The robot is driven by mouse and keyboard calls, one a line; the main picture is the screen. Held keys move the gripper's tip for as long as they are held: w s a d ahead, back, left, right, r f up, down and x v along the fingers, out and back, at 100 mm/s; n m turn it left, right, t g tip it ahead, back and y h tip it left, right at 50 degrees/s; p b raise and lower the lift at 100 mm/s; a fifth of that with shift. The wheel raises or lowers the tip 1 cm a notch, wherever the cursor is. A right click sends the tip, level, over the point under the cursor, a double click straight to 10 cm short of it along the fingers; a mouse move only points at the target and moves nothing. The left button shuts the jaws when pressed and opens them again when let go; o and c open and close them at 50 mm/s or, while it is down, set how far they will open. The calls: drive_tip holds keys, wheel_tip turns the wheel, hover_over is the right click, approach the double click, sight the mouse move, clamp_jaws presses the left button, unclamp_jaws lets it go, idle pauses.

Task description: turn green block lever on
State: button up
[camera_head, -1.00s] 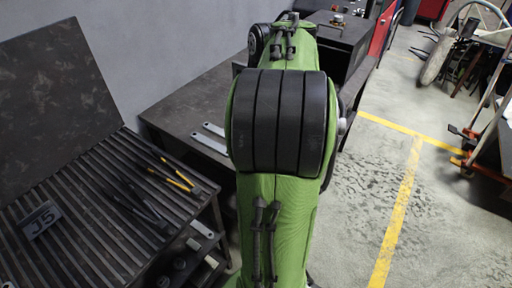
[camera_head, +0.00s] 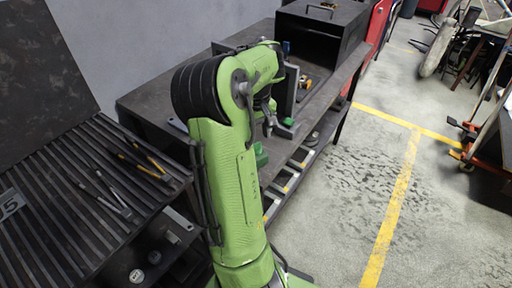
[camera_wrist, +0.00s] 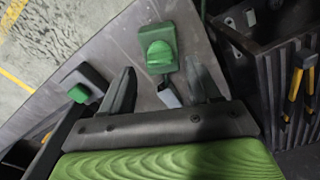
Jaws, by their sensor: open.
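In the wrist view a green block (camera_wrist: 158,47) with a rounded raised part sits on a flat plate on the grey table top. A short grey lever with a pale end (camera_wrist: 168,94) extends from it toward me. A second green knob (camera_wrist: 79,93) on a dark grey base lies to the left, outside my left finger. My gripper (camera_wrist: 160,68) is open and empty, its fingers on either side of the lever. I cannot tell whether they touch it. In the head view my gripper (camera_head: 268,126) hangs over the bench edge near a green piece (camera_head: 260,156).
The dark bench (camera_head: 150,100) carries a black box (camera_head: 320,35) at its back and an upright grey bracket (camera_head: 291,90). A slatted table (camera_head: 60,210) with tools (camera_head: 140,160) stands at the left.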

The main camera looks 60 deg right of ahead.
sight(256, 148)
wheel_tip(256, 148, down, 3)
drive_tip(key=shift+b, duration=0.3)
drive_tip(key=shift+r, duration=0.1)
drive_tip(key=c, duration=1.1)
drive_tip(key=shift+o, duration=0.2)
drive_tip(key=shift+p, duration=0.35)
drive_tip(key=m+p, duration=0.2)
drive_tip(key=m, duration=0.1)
drive_tip(key=shift+r, duration=0.15)
drive_tip(key=m+p, duration=0.3)
drive_tip(key=m, duration=0.2)
drive_tip(key=shift+m, duration=0.3)
drive_tip(key=m+p, duration=0.1)
drive_tip(key=m, duration=0.3)
drive_tip(key=shift+m+p, duration=0.3)
drive_tip(key=shift+p, duration=0.1)
drive_tip(key=m+p, duration=0.1)
drive_tip(key=m, duration=0.3)
drive_tip(key=shift+m, duration=0.3)
